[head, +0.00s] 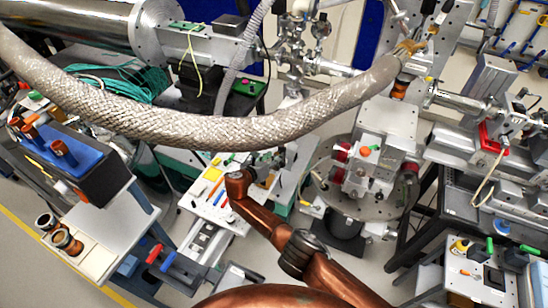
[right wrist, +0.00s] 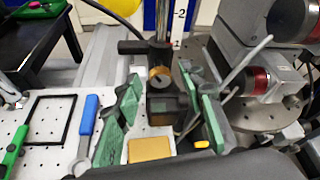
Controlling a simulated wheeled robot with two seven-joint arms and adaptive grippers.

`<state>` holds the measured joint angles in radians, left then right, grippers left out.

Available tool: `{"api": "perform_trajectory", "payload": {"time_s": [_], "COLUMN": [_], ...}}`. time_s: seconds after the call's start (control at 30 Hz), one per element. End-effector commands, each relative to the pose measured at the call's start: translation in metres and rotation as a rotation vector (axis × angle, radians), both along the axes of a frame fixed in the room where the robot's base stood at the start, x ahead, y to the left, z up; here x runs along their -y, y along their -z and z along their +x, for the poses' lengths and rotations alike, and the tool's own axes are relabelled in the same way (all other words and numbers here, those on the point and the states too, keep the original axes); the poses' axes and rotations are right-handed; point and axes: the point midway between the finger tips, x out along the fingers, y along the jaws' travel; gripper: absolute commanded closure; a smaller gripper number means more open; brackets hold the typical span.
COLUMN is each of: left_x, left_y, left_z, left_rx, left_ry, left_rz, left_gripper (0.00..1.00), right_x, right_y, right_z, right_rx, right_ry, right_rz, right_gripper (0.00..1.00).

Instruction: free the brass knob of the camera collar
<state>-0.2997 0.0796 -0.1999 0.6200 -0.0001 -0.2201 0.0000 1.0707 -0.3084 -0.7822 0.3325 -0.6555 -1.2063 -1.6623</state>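In the right wrist view, a small brass knob (right wrist: 159,77) faces me on the dark camera collar (right wrist: 161,104). The collar sits around an upright post (right wrist: 163,28) with scale marks beside it. My right gripper (right wrist: 162,112) is open; its green-padded fingers stand left and right of the collar with the knob between them in the picture. I see no clear contact, and the depth gap is hard to tell. In the head view my right gripper (head: 258,176) is small at the end of the copper arm; the knob cannot be made out there. My left gripper is not in view.
A thick braided hose (head: 215,132) crosses above the work area in the head view. A round plate (right wrist: 275,115) with red-ringed cylinders (right wrist: 258,81) stands close on the right in the wrist view. A white perforated board (right wrist: 48,140) holds a blue-handled tool (right wrist: 88,115) and a yellow block (right wrist: 150,149).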

Motion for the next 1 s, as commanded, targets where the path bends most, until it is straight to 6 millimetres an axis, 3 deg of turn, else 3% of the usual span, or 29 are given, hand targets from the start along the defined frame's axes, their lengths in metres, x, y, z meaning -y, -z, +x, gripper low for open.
{"api": "perform_trajectory", "payload": {"time_s": [0.27, 0.47, 0.8, 1.0], "left_x": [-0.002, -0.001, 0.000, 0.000], "left_y": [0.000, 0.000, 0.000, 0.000], "left_z": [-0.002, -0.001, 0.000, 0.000], "left_rx": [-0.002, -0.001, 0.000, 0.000], "left_ry": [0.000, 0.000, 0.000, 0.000], "left_rz": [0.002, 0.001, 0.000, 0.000], "left_gripper": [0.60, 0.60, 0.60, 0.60], "right_x": [-0.001, -0.009, -0.039, -0.051], "right_y": [0.000, -0.004, -0.029, -0.040], "right_z": [-0.002, -0.015, -0.069, -0.091], "right_rx": [-0.001, -0.003, -0.002, -0.001], "right_ry": [-0.001, -0.001, -0.001, -0.001], "right_rz": [0.001, 0.003, 0.004, 0.001], "right_gripper": [0.63, 0.63, 0.63, 0.63]}}
